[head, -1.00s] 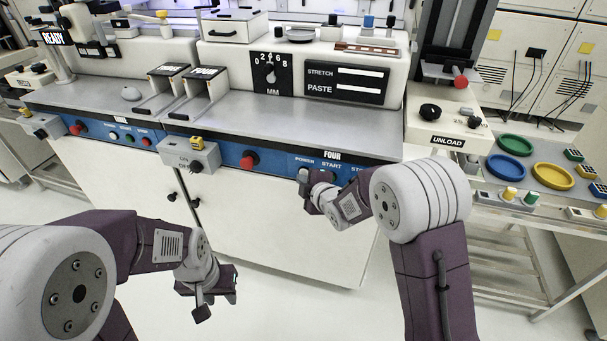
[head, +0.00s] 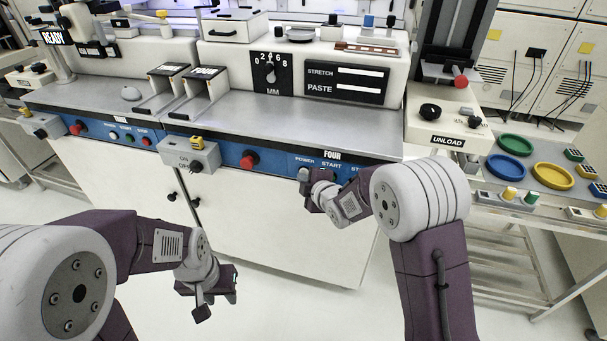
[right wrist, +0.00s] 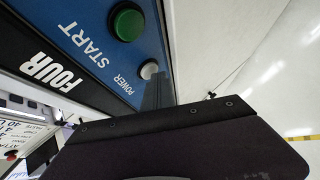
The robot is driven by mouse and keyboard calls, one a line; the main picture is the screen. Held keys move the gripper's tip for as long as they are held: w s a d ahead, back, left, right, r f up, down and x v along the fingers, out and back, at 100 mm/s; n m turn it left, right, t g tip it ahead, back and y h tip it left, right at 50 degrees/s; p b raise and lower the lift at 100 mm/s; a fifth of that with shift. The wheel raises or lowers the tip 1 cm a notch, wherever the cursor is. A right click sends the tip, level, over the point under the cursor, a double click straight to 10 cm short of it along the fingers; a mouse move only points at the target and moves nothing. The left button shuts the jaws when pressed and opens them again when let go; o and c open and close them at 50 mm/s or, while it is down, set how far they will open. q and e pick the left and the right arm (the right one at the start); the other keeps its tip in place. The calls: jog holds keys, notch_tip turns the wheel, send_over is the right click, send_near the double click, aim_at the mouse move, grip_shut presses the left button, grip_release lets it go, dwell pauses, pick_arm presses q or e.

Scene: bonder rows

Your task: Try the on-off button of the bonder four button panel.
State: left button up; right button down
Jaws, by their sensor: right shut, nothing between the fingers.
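The bonder four button panel (head: 275,160) is a blue strip under the label FOUR, with POWER and START captions. In the right wrist view its white POWER button (right wrist: 149,69) and green START button (right wrist: 127,23) show clearly. My right gripper (head: 305,184) is shut and empty, right by the POWER button. In the right wrist view the dark gripper body fills the bottom, and a narrow dark finger part ends close beside the white button; I cannot tell whether it touches. My left gripper (head: 210,290) hangs low over the floor, away from the panel; its jaw opening is unclear.
A red knob (head: 249,160) sits left on the same strip. A grey ON/OFF box (head: 190,158) with a yellow top juts out further left. The grey worktop (head: 290,122) lies above. The UNLOAD unit (head: 440,138) stands right. The white front (head: 270,225) below is clear.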

jog(key=shift+s+a+b, duration=0.25)
jog(key=shift+s+b, duration=0.05)
jog(key=shift+s, duration=0.4)
jog(key=s, duration=0.1)
jog(key=s+a+b, duration=0.1)
jog(key=s, duration=0.2)
jog(key=shift+s+a, duration=0.25)
jog(key=shift+s, duration=0.15)
dwell(0.3)
